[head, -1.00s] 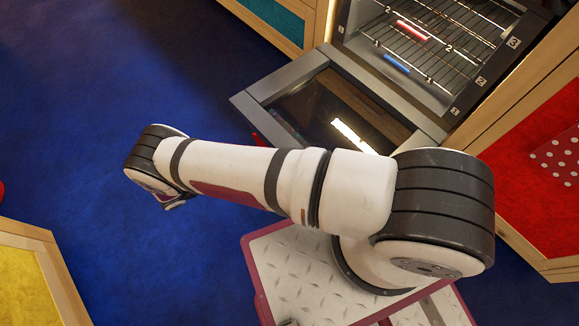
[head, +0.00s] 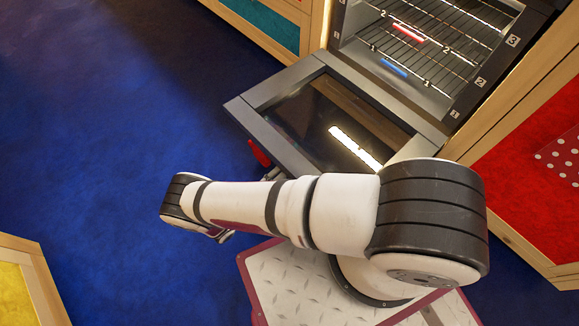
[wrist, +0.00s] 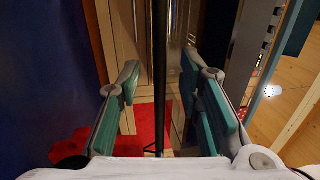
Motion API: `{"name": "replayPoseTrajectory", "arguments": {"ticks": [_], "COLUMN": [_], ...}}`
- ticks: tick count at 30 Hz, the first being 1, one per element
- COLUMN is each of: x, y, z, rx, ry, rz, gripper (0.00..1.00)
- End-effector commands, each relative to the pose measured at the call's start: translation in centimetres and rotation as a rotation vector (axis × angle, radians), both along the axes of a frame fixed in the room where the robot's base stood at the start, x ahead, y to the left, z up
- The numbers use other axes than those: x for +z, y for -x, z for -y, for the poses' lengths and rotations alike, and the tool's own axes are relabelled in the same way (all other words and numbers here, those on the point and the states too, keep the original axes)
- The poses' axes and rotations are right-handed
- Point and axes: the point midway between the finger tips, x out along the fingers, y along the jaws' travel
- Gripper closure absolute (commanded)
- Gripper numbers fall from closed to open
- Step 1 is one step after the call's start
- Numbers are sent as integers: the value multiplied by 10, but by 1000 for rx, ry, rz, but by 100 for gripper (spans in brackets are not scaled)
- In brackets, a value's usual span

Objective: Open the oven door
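The oven door (head: 290,78) is folded down, wide open, with its dark glass panel facing up. The oven (head: 440,50) behind it shows its lit inside and wire racks. My arm crosses in front of the door's near side and hides part of it. In the wrist view my gripper (wrist: 166,90) is open, its two teal-padded fingers apart. A dark upright bar (wrist: 160,60) shows between the fingers; I cannot tell whether it touches them. My fingertips are not clearly visible in the head view.
A red piece (head: 259,153) sits at the door's outer edge, beside my arm. Wooden cabinets with teal (head: 262,22) and red (head: 530,145) fronts flank the oven. A yellow-panelled cabinet (head: 22,285) stands at lower left. Blue floor (head: 110,130) is open to the left.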

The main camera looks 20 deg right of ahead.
Motion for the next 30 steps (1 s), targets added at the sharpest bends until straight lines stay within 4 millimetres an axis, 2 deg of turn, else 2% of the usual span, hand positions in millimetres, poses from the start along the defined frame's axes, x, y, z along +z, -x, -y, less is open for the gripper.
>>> {"name": "replayPoseTrajectory", "arguments": {"ticks": [3,9,15,22,26,27,30], "x": [4,7,9,9,9,9,9], "y": [-7,-14,-17,-17,-17,-17,-17], "z": [21,43,51,51,51,51,51], "rx": [-1,0,0,0,0,0,0], "ry": [2,1,0,0,0,0,0], "rz": [0,0,0,0,0,0,0], "gripper": [67,67,67,67,97,100,100]}}
